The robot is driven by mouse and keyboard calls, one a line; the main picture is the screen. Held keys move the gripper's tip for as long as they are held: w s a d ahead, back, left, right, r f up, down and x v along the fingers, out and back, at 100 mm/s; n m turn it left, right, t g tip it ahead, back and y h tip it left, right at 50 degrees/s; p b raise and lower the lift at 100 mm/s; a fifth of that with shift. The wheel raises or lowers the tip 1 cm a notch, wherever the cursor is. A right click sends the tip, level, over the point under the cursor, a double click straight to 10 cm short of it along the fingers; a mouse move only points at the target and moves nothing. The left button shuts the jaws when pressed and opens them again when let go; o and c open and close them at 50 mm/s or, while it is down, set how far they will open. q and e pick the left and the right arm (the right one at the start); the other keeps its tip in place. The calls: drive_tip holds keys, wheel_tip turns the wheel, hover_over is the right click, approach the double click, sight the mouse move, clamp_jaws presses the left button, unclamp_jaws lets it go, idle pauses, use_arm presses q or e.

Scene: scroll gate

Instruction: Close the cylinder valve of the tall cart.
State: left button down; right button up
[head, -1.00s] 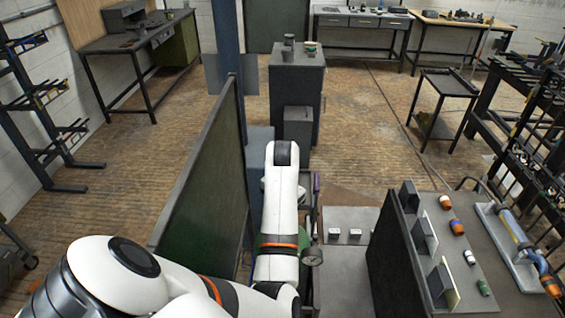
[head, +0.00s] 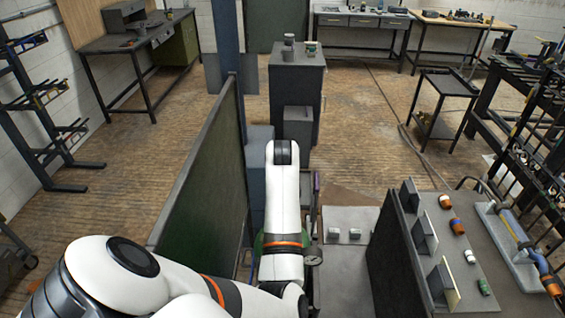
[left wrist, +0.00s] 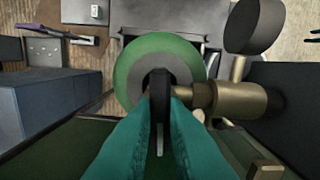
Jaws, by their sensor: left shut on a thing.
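The green cylinder (left wrist: 132,68) shows in the left wrist view from above, with a grey top and a brass valve body (left wrist: 238,100) on its right. My left gripper (left wrist: 162,108) has teal fingers shut on the dark, thin valve handle (left wrist: 159,85) over the cylinder's top. The fingers hide part of the handle. In the head view my left arm covers the gripper and most of the cylinder; a green sliver (head: 258,243) shows beside the arm. A round gauge (head: 313,255) shows just right of it. My right gripper is in neither view.
A dark green upright panel (head: 205,180) stands close to the left of my arm. A grey bench with an upright board (head: 395,255) and several small parts is on the right. A dark cabinet (head: 297,85) stands ahead. Wooden floor (head: 365,120) is open beyond.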

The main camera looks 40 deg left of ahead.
use_arm(q)
drive_tip(key=shift+w+r+m, duration=0.1)
drive_tip(key=shift+r+m, duration=0.1)
drive_tip(key=shift+m, duration=0.5)
drive_tip(key=c, duration=1.5)
unclamp_jaws()
drive_tip(key=shift+o, duration=0.2)
drive_tip(key=shift+f, duration=0.1)
drive_tip(key=shift+r, duration=0.4)
wheel_tip(320, 180, up, 11)
drive_tip(key=shift+r, duration=0.15)
